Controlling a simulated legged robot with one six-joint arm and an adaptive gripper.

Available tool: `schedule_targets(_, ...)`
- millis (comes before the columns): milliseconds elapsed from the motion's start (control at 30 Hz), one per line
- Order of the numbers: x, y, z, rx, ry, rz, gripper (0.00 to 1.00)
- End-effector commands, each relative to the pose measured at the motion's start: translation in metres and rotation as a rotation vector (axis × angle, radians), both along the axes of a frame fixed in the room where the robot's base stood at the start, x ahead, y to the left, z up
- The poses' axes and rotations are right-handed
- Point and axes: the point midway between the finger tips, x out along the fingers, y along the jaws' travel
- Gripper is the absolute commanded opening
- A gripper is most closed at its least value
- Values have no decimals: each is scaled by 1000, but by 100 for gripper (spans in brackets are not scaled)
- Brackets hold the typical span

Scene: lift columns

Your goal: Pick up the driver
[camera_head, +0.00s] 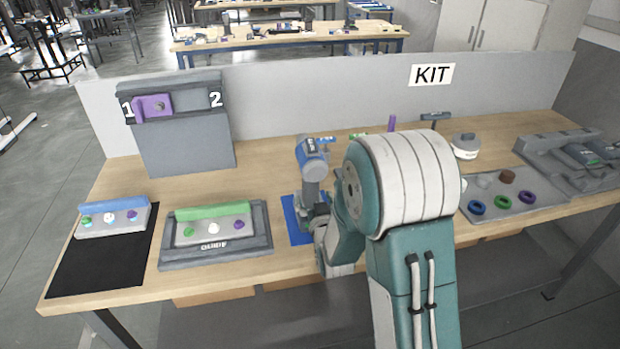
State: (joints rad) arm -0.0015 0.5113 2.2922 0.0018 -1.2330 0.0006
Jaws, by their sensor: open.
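The driver (312,160) has a blue and grey head and a grey handle. It appears to stand upright by a blue mat (296,228) on the wooden table, left of the middle. My teal and white arm reaches over the table's front edge and bends down just right of the driver. My gripper (317,213) is at the arm's far end, low beside the driver's handle, partly hidden by my arm. Its jaws are open. I cannot tell whether the fingers touch the handle. The driver's lower end is partly hidden.
The grey guide tray (215,256) and a black mat (100,270) lie to the left. A grey stand (186,148) with a purple block is behind. A tray with coloured rings (520,203) and a grey fixture (570,165) are at right. A low KIT wall (280,95) closes the back.

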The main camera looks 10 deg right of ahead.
Motion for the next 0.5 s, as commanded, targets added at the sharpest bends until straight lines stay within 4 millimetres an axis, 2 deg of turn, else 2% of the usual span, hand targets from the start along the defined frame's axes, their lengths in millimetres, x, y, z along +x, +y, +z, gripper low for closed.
schedule_targets(100,20,-1,2,-1,-2,0,97)
schedule_targets(233,38,-1,2,-1,-1,0,97)
schedule_targets(500,45,0,2,-1,0,0,97)
